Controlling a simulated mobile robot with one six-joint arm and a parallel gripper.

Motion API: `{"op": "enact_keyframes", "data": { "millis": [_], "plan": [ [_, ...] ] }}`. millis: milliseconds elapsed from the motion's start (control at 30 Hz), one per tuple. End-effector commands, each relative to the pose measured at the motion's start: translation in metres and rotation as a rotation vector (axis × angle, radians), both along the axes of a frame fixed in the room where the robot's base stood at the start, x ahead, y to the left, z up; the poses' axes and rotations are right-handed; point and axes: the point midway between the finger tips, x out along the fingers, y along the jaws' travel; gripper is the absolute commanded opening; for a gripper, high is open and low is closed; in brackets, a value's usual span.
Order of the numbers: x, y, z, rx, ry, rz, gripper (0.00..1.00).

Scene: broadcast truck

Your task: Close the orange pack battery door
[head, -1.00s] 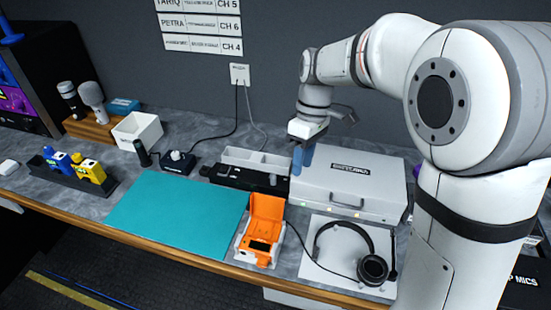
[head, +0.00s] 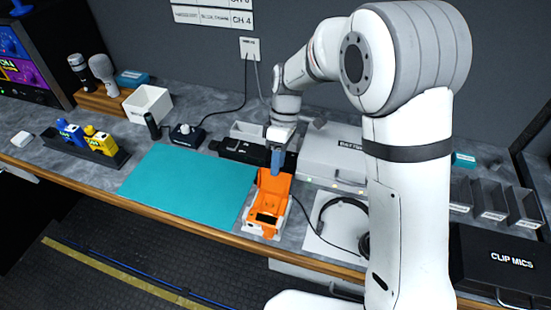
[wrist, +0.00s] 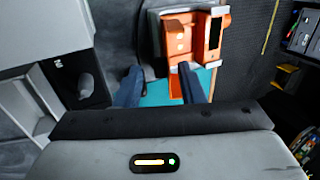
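The orange pack (head: 266,219) sits in a white holder near the table's front edge, with a dark window on its near part. Its orange battery door (head: 273,184) stands raised at the back of the pack, open. My gripper (head: 277,158) is pointing down just behind and above the door's top edge; whether it touches is unclear. In the wrist view the pack (wrist: 208,52) lies beyond the fingertips, partly hidden by the right finger. My gripper's two dark blue fingers (wrist: 160,86) are apart with nothing held between them.
A teal mat (head: 190,184) lies left of the pack. Headphones (head: 340,207) on a white pad are to its right, partly behind my arm. A grey case (head: 330,158) and a black strip device (head: 232,150) stand behind. A cable runs beside the pack.

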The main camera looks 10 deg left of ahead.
Motion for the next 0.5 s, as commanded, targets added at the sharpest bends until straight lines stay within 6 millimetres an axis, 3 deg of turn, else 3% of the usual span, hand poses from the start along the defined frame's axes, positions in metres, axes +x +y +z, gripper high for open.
{"op": "enact_keyframes", "data": {
  "millis": [233, 500],
  "plan": [
    [-0.0003, -0.0004, -0.0011, 0.0, 0.0, -0.001, 0.35],
    [-0.0001, -0.0007, -0.0009, -0.001, 0.0, -0.002, 0.13]
  ]
}}
